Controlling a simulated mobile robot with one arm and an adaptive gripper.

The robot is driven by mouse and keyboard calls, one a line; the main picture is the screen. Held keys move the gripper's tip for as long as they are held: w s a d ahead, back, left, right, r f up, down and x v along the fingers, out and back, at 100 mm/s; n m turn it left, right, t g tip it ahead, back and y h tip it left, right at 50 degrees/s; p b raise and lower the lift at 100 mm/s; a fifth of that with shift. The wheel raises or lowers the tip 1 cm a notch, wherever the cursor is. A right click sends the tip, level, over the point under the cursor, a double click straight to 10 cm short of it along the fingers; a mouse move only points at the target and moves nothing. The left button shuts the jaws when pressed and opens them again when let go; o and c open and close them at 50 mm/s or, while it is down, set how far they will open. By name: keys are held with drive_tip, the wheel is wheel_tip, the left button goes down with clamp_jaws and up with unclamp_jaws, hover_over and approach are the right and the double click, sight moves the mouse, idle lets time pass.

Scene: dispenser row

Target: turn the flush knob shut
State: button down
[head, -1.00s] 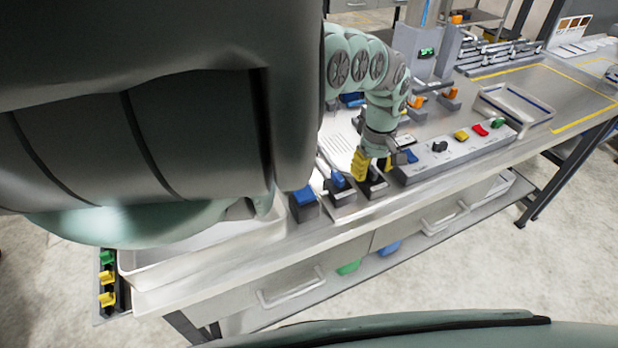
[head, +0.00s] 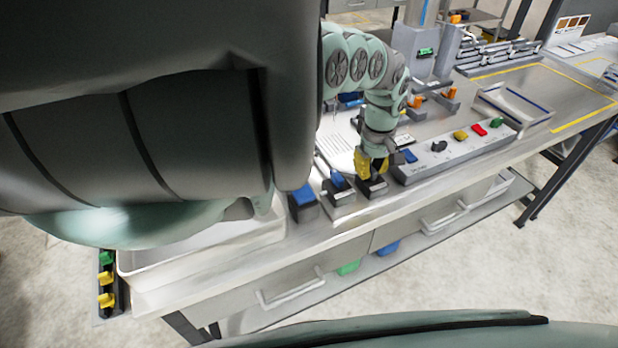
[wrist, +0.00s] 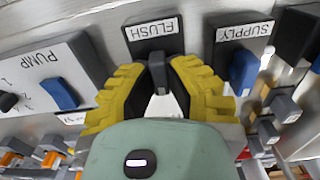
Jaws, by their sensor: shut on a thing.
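The flush knob (wrist: 157,72) is a dark grey lever on a block labelled FLUSH (wrist: 152,29), upside down in the wrist view. My gripper (wrist: 158,80) has two yellow ribbed fingers, one on each side of the knob, and is shut on it. In the head view my gripper (head: 371,165) points down at the flush block (head: 372,189) near the bench's front edge. The fingers hide most of the knob there.
The supply block with its blue knob (wrist: 243,72) stands close beside the flush block. The pump panel (wrist: 50,80) with a blue knob is on the other side. A white tray (head: 205,250) sits at the bench's left end.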

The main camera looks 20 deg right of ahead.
drive_tip(key=shift+f, duration=0.1)
drive_tip(key=m+b, duration=0.1)
drive_tip(key=m, duration=0.2)
drive_tip(key=shift+w+a, duration=0.15)
drive_tip(key=m+b, duration=0.2)
drive_tip(key=m, duration=0.3)
drive_tip(key=shift+m, duration=0.4)
drive_tip(key=m+b, duration=0.2)
drive_tip(key=m, duration=0.2)
drive_tip(key=m+b, duration=0.1)
drive_tip(key=m, duration=0.3)
drive_tip(key=shift+m, duration=0.3)
drive_tip(key=shift+b, duration=0.3)
